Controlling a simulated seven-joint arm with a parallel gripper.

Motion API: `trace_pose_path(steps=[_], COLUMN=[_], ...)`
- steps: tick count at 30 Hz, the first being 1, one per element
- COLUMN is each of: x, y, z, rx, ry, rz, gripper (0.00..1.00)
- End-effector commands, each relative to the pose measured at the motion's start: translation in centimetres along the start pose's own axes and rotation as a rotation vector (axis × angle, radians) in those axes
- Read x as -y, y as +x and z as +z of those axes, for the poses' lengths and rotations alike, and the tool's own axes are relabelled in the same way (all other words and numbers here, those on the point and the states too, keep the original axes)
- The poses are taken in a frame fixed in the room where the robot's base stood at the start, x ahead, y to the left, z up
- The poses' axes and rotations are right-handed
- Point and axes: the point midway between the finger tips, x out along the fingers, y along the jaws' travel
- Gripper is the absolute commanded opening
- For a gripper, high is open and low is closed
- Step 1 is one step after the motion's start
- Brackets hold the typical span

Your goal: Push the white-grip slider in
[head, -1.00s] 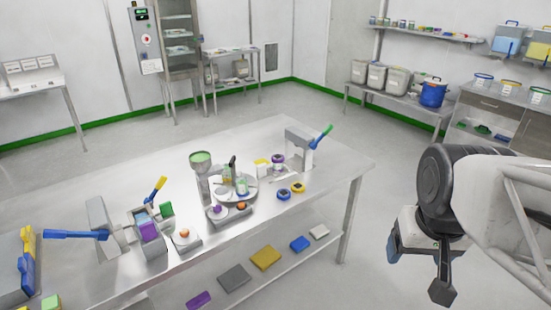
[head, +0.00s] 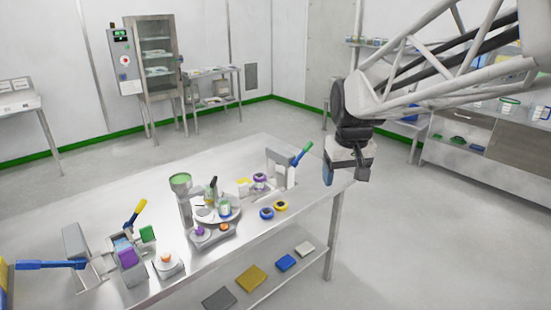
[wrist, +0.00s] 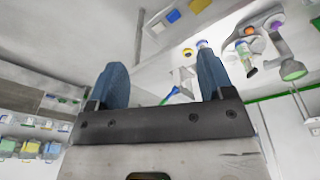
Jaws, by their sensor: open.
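I cannot make out a white-grip slider for certain in either view. The steel table (head: 100,216) carries several small devices where it could be. My gripper (head: 345,174) hangs in the air over or beside the table's right end, right of the grey stand with a green handle (head: 304,153). In the wrist view my gripper (wrist: 160,80) has two blue fingers spread apart, with nothing held between them.
A yellow-handled device (head: 136,213) and a blue handle (head: 50,265) are at left. The table's far side is bare.

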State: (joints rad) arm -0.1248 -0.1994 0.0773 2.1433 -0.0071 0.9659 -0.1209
Motion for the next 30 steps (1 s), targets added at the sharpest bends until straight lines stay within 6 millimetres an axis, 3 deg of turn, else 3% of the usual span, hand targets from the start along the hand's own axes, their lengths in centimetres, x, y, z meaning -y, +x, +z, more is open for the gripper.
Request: trace_pose_path(steps=[3, 17, 30], x=[0.6, 3.2, 7.0], y=[0.7, 4.3, 9.8], z=[-3.1, -14.0, -23.7], rx=[0.010, 0.040, 0.069], ry=[-0.031, -0.141, -0.247], rz=[-0.004, -0.017, -0.030], gripper=[0.74, 0.74, 0.74])
